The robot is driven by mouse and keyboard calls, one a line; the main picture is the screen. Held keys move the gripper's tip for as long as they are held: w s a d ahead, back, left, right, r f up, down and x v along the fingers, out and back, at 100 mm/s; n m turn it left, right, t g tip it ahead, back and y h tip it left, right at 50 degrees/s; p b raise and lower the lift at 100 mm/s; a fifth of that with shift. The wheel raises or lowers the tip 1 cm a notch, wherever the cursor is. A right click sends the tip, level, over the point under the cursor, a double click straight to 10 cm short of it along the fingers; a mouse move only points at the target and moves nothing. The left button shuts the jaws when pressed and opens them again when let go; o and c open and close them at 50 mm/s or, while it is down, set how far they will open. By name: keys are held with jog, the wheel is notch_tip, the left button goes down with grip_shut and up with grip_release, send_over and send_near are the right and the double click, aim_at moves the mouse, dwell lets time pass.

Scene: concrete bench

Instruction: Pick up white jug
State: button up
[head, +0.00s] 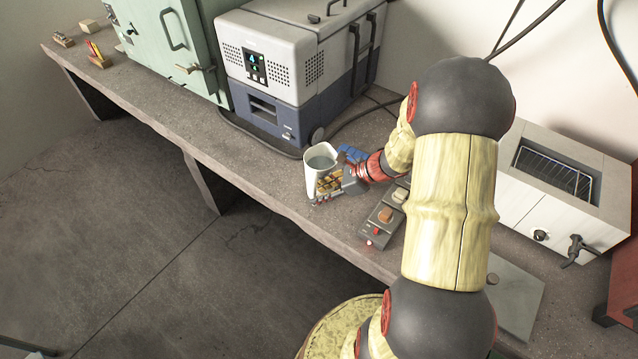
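The white jug (313,172) stands upright near the front edge of the concrete bench, just right of the middle of the head view. Its open top faces up and its inside looks grey. My gripper (345,181) is low at the jug's right side, very close to it. The view does not show whether they touch. The fingers are small and partly lost among nearby items, so I cannot tell whether they are open or shut. The jug's lower right side is partly covered by small yellow and dark shapes.
A grey and blue machine (285,65) stands behind the jug, with a green cabinet (160,40) farther left. A white bath (545,205) stands at right. The bench left of the jug is clear.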

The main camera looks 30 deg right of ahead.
aim_at(314, 196)
jog(key=b+x, duration=0.1)
jog(key=x, duration=0.2)
jog(key=shift+f, duration=0.1)
jog(key=shift+s, duration=0.1)
jog(key=c, duration=0.4)
grip_shut()
dwell(0.5)
